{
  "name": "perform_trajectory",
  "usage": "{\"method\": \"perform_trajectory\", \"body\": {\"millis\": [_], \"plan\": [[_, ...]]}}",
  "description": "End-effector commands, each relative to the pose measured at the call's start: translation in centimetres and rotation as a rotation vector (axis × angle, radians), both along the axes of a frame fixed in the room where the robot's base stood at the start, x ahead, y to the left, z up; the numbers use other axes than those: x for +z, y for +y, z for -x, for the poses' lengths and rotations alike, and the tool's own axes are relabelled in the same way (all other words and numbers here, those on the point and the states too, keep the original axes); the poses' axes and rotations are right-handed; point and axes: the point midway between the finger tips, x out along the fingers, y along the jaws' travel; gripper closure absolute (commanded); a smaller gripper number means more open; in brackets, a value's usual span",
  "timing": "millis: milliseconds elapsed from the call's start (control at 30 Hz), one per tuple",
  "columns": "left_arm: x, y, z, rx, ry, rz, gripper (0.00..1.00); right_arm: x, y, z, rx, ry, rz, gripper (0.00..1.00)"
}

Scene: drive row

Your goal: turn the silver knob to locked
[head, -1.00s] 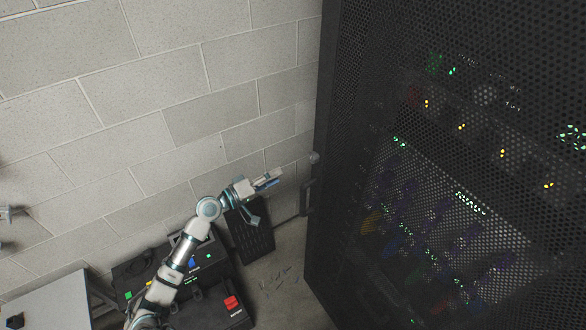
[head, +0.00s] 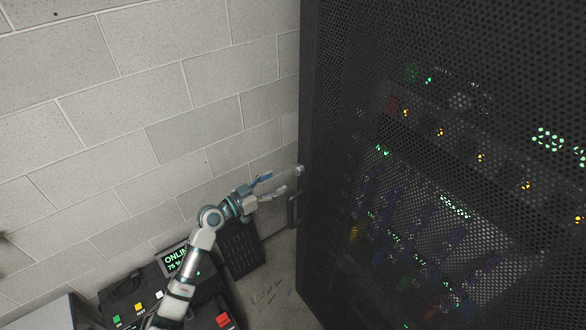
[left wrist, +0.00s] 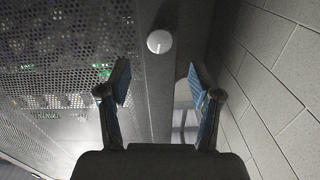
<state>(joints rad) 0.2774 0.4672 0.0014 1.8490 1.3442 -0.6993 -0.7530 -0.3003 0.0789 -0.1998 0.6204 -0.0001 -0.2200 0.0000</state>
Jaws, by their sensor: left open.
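The silver knob (head: 300,170) is on the left edge of the black rack door. It also shows in the left wrist view as a round pale knob (left wrist: 159,41) with a small mark on its face, at the top middle. My left gripper (head: 270,184) is open and empty, just left of the knob and apart from it. In the left wrist view the two blue-padded fingers (left wrist: 160,80) are spread, with the knob ahead of them and above the gap. My right gripper is not in view.
The perforated rack door (head: 420,120) fills the right side, with lit equipment behind it. A dark handle (head: 293,210) sits below the knob. A pale block wall (head: 150,90) stands on the left. Dark equipment with an ONLINE display (head: 175,258) is below my arm.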

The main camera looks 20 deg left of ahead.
Motion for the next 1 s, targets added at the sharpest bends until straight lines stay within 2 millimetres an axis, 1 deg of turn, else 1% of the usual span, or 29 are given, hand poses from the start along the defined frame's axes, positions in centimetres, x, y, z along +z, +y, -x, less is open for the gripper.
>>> {"method": "perform_trajectory", "body": {"millis": [33,100,300,400,500,767,800,867,900,967,1000], "plan": [[0.4,-0.7,-1.1,0.000,-0.001,0.006,0.36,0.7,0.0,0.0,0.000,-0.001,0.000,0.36],[0.4,-1.7,-2.3,0.000,-0.001,0.004,0.36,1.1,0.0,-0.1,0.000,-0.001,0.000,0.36],[0.2,-3.6,-5.1,0.002,0.001,0.004,0.36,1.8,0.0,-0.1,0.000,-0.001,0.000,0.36],[0.1,-4.2,-5.9,0.001,0.000,0.003,0.36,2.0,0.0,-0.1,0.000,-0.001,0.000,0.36],[0.0,-4.5,-6.3,0.001,0.000,0.002,0.36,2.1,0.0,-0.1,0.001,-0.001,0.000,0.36],[-0.1,-4.6,-6.4,0.001,0.001,0.001,0.36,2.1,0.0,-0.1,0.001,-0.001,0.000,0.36],[-0.1,-4.6,-6.4,0.001,0.000,0.001,0.41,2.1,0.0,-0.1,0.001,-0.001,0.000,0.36],[-0.1,-4.6,-6.4,0.001,0.000,0.001,0.56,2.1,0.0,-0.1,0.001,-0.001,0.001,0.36],[-0.1,-4.6,-6.4,0.001,0.000,0.001,0.66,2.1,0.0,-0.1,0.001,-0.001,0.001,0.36],[-0.1,-4.6,-6.4,0.001,0.000,0.001,0.81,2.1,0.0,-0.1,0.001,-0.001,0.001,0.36],[-0.1,-4.6,-6.4,0.001,0.000,0.001,0.91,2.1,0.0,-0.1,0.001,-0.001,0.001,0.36]]}}
